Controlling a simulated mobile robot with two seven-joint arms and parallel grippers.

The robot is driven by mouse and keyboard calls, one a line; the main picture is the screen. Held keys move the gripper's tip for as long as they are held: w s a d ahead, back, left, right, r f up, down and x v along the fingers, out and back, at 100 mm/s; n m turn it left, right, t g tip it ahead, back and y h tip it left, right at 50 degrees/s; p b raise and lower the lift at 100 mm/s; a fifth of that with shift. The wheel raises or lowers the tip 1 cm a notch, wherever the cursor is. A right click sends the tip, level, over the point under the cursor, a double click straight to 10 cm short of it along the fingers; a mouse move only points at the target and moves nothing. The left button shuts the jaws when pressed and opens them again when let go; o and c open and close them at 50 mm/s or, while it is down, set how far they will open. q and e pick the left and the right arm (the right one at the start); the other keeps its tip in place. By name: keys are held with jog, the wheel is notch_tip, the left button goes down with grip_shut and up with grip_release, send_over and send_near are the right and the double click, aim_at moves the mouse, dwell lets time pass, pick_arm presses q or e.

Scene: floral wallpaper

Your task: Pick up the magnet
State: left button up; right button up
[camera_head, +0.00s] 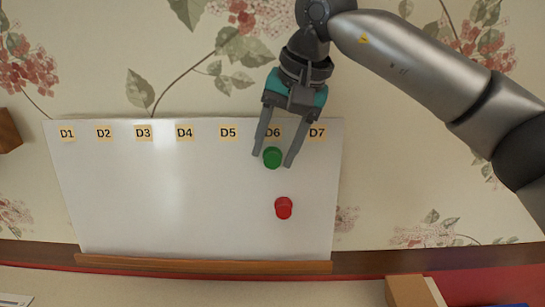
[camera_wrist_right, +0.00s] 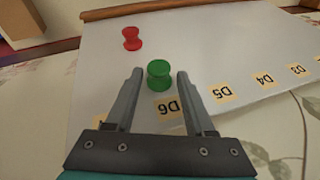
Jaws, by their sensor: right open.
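A green magnet (camera_head: 272,158) sits on the whiteboard (camera_head: 150,200) just below the D6 label. A red magnet (camera_head: 284,208) sits lower on the board, a little to the right. My right gripper (camera_head: 272,160) is open, with its fingers on either side of the green magnet. The right wrist view shows the green magnet (camera_wrist_right: 159,74) between the two open fingertips, with a gap on each side. The red magnet (camera_wrist_right: 132,38) is beyond it there, apart from the fingers. I cannot tell how deep the fingertips reach around the green magnet. My left gripper is not in view.
Labels D1 to D7 run along the board's top edge. A wooden ledge (camera_head: 200,264) runs along its bottom. A wooden block (camera_head: 8,131) is at the far left, and a brown box (camera_head: 410,291) stands at the bottom right. The board's left and middle are clear.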

jog(key=shift+a+f, duration=0.1)
jog(key=shift+f, duration=0.2)
grip_shut()
jog(key=shift+r, duration=0.1)
